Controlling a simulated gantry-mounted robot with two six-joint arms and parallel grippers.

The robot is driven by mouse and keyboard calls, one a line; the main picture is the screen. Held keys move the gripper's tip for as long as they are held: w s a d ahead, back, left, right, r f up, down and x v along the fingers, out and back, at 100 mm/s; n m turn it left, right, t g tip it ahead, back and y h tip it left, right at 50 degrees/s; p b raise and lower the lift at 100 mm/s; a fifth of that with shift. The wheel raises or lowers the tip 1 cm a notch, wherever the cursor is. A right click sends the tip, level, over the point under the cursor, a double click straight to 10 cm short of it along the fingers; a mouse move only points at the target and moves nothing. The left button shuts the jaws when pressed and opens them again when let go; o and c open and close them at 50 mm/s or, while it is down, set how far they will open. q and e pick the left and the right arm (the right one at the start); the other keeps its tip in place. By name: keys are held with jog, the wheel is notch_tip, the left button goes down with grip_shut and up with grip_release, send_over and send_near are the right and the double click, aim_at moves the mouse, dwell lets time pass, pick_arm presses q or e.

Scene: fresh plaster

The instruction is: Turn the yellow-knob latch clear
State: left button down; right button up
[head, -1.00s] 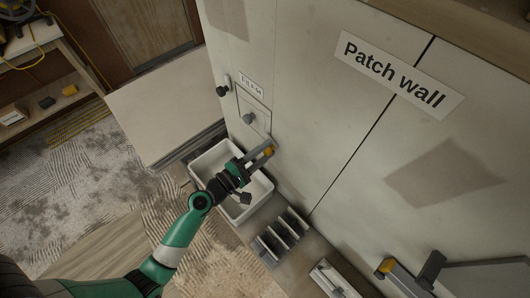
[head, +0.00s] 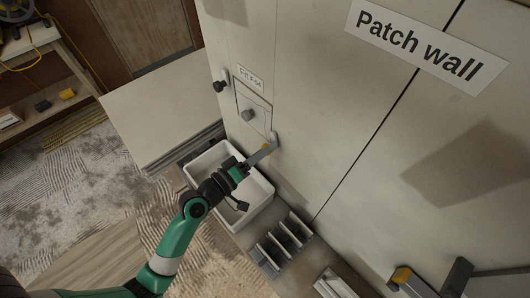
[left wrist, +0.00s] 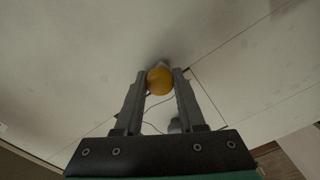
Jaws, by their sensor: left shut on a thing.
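The yellow knob (head: 265,147) belongs to a grey latch (head: 275,139) at the lower right corner of a small hatch (head: 252,103) in the wall. My left gripper (head: 267,149) is shut on this knob. In the left wrist view the yellow knob (left wrist: 160,81) sits between the two fingertips (left wrist: 160,83), close to the wall. The fingers partly hide the latch in the head view, so its exact angle is hard to tell. A grey knob (head: 248,115) stands out from the hatch. My right gripper is out of view.
A dark knob (head: 219,86) sits at the hatch's upper left. A white basin (head: 262,190) lies below my left gripper, with a slotted grey rack (head: 283,246) beside it. A yellow-ended grey fixture (head: 402,276) is at the lower right. The wall right of the hatch is clear.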

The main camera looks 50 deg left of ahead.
pick_arm(q)
jog(key=shift+m+b, duration=0.55)
jog(key=shift+m, duration=0.75)
jog(key=c, duration=0.5)
grip_release()
jog(key=s+b, duration=0.2)
jog(key=s, duration=0.9)
jog(key=shift+s, duration=0.35)
